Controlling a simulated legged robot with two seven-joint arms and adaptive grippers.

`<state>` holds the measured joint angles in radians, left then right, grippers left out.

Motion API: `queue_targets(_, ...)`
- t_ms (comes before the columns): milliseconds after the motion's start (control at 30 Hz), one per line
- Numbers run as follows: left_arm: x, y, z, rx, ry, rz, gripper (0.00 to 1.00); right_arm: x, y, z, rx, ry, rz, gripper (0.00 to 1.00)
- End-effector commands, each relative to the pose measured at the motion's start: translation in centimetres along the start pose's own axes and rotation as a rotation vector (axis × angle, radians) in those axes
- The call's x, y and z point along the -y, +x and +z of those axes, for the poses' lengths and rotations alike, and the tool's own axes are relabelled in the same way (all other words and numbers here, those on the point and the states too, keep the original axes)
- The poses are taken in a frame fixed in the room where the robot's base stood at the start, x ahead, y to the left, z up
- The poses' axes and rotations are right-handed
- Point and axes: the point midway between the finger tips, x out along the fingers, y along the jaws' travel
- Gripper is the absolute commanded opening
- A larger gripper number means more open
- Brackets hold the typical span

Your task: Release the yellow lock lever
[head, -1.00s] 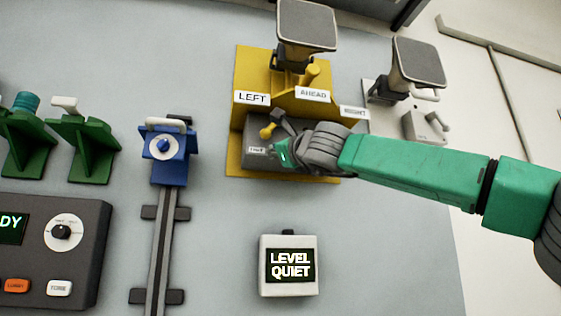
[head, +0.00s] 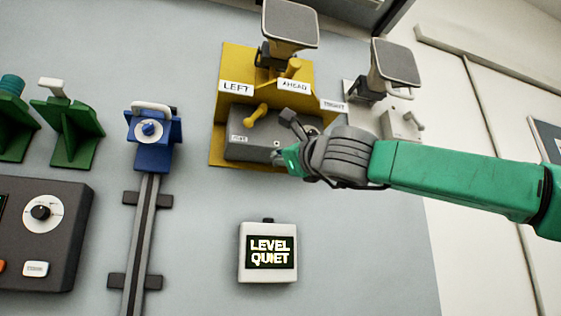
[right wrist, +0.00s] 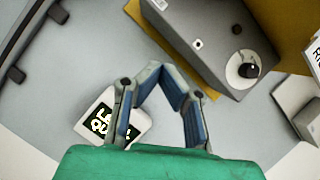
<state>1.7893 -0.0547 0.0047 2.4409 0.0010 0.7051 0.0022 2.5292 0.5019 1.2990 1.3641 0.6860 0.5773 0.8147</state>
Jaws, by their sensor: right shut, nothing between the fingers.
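A small yellow lever (head: 255,115) sits on top of the grey box (head: 250,146) of the yellow stand (head: 217,125). It slants up to the right in the head view. A second yellow knobbed lever (head: 292,68) stands higher, behind the AHEAD label. Which one is the lock lever is not marked. My right gripper (head: 283,158) is at the box's front right, apart from the small yellow lever. In the right wrist view, its fingertips (right wrist: 163,70) meet, empty, below the box (right wrist: 205,35). My left gripper is out of view.
A dark lever (head: 288,116) stands on the box beside the yellow one. A LEVEL QUIET display (head: 268,252) is below. A blue slider unit (head: 153,152) on a rail is left. A grey padded post (head: 395,62) stands right. The wall between rail and display is clear.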

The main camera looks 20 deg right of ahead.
Motion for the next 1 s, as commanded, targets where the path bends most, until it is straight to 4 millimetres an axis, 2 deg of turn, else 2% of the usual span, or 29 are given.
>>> queue_targets(167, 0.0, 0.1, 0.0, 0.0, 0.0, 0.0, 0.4, -0.1, -0.5, 0.1, 0.001, 0.001, 0.001, 0.0)
queue_targets(733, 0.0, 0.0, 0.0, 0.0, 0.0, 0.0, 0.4, -0.4, -0.4, -0.2, -0.003, -0.006, 0.005, 0.0)
queue_targets(867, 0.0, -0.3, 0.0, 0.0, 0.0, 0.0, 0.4, -3.4, 0.3, -2.4, -0.034, -0.076, 0.045, 0.0)
queue_targets(967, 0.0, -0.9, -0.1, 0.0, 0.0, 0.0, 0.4, -8.2, 0.9, -6.2, -0.08, -0.188, 0.114, 0.0)
queue_targets(1000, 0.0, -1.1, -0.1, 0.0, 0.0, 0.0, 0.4, -10.5, 1.0, -8.2, -0.101, -0.244, 0.149, 0.0)
